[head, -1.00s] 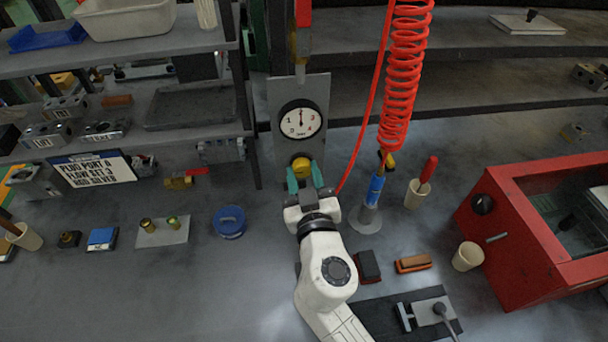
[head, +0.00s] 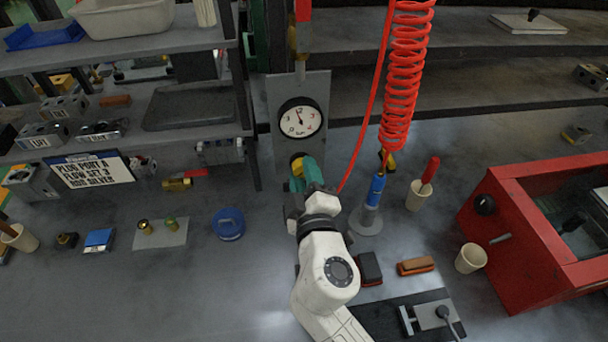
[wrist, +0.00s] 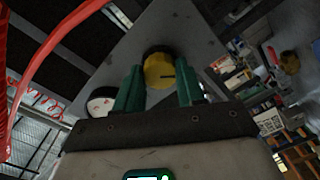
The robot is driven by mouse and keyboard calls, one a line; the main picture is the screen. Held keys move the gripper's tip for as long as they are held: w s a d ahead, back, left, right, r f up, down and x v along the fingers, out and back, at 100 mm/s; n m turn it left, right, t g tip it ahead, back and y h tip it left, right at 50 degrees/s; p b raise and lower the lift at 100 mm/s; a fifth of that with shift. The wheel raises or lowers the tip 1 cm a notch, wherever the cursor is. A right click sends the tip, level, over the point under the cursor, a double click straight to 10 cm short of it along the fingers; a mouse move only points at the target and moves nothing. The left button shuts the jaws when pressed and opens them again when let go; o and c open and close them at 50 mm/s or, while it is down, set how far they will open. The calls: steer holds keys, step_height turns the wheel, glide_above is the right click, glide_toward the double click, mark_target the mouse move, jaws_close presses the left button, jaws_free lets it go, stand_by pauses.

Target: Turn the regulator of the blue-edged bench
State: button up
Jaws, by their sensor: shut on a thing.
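The yellow regulator knob (head: 297,160) sits on an upright grey plate (head: 283,92), below a round white gauge (head: 300,121). The gauge needle points up and slightly left. My gripper (head: 304,172) has teal fingers and is shut on the knob, rolled so that one finger covers much of it in the head view. In the wrist view the knob (wrist: 157,71) shows between the two fingers (wrist: 158,84), with a dark mark on its face. The gauge (wrist: 101,101) is partly hidden there by a finger. I cannot make out a blue bench edge.
A red coiled hose (head: 402,75) hangs right of the plate, above a blue-handled tool (head: 376,189) in a stand. A red-framed cabinet (head: 525,235) is at right. Shelves (head: 200,135) stand at left.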

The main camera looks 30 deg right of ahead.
steer(key=shift+n, duration=1.9)
steer(key=shift+f, duration=0.1)
steer(key=o, duration=1)
steer(key=shift+o, duration=0.2)
steer(key=b+v, duration=0.2)
steer(key=v, duration=0.8)
steer(key=shift+s+a, duration=0.2)
steer(key=shift+s, duration=0.15)
